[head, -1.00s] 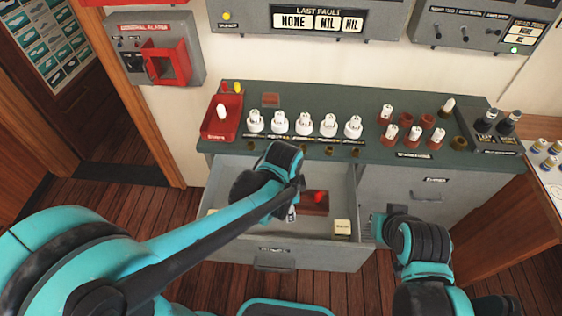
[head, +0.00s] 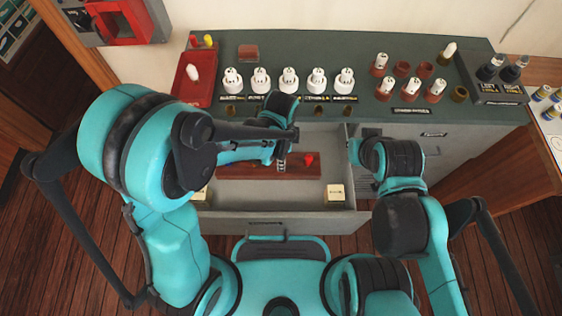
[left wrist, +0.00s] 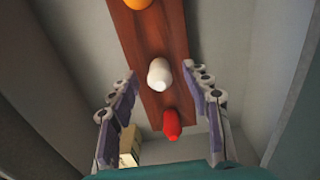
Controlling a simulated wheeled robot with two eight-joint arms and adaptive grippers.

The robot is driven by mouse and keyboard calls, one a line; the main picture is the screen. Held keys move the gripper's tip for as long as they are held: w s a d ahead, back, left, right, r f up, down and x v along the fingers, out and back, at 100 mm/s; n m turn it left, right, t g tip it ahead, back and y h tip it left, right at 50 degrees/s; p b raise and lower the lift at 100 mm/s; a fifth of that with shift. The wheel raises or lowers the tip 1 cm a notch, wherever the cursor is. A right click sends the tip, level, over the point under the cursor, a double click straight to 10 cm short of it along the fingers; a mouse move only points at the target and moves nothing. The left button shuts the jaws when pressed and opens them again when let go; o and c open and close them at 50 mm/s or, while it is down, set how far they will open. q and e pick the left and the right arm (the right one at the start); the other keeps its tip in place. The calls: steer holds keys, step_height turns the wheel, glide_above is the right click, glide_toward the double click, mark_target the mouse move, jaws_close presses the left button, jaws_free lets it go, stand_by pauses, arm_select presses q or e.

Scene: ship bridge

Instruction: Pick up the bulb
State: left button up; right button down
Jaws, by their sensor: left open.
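The open drawer (head: 265,195) holds a reddish-brown wooden rack (head: 245,171) with bulbs on it. In the left wrist view the rack (left wrist: 172,35) carries an orange bulb (left wrist: 137,3), a white bulb (left wrist: 159,73) and a red bulb (left wrist: 171,124). The red bulb also shows in the head view (head: 309,158). My left gripper (head: 281,164) is over the rack, pointing down. In the left wrist view its fingers (left wrist: 160,120) are open, one on each side of the rack, with nothing held. My right gripper (head: 353,150) is by the drawer's right edge; its fingers are unclear.
A cream box (head: 335,193) lies in the drawer's front right. Another is partly hidden at front left. The counter (head: 300,52) behind bears a red tray (head: 193,80), several white sockets (head: 289,80) and brown holders (head: 402,69). The drawer walls stand close around my left gripper.

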arm_select(q)
steer(key=shift+f, duration=0.8)
steer(key=shift+r, duration=0.1)
steer(key=c, duration=0.9)
steer(key=shift+c, duration=0.3)
